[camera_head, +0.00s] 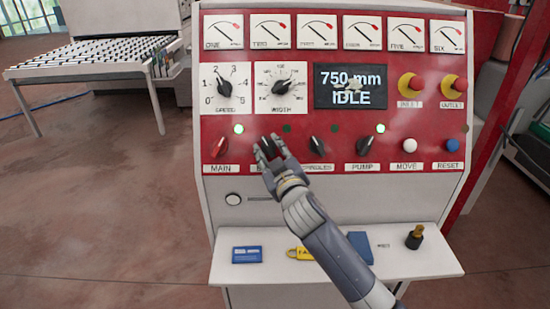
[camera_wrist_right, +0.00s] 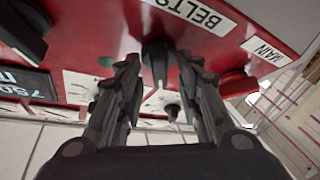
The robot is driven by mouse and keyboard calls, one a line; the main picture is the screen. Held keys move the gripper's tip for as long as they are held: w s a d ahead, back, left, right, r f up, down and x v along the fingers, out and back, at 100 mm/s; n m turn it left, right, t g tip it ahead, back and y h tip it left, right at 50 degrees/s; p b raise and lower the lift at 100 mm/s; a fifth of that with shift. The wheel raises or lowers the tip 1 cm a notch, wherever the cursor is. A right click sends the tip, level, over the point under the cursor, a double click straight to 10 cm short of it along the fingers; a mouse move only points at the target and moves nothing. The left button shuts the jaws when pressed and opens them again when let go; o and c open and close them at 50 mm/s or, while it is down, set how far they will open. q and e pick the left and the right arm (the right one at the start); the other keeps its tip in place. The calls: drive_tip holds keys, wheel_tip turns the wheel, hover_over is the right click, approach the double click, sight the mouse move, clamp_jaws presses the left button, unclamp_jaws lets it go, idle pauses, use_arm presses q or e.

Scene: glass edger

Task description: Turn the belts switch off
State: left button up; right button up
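The belts switch (camera_wrist_right: 157,62) is a black knob on the red panel. In the wrist view it sits below the BELTS label (camera_wrist_right: 196,12), between the two fingers of my right gripper (camera_wrist_right: 157,75). The fingers are apart, one on each side; I cannot tell whether they touch it. In the head view my right gripper (camera_head: 268,150) covers much of the switch and its label, so its angle is unclear. The lamp (camera_head: 287,128) up and right of the switch looks dark green and unlit. My left gripper is not in view.
The red MAIN switch (camera_head: 219,146) is left of the gripper. The SPINDLES switch (camera_head: 317,146) and PUMP switch (camera_head: 367,146) are to its right. The display (camera_head: 350,87) reads 750 mm IDLE. A shelf (camera_head: 222,275) with small items juts out below.

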drive_tip(key=v, duration=1.2)
drive_tip(key=shift+r, duration=0.15)
drive_tip(key=shift+w, duration=0.1)
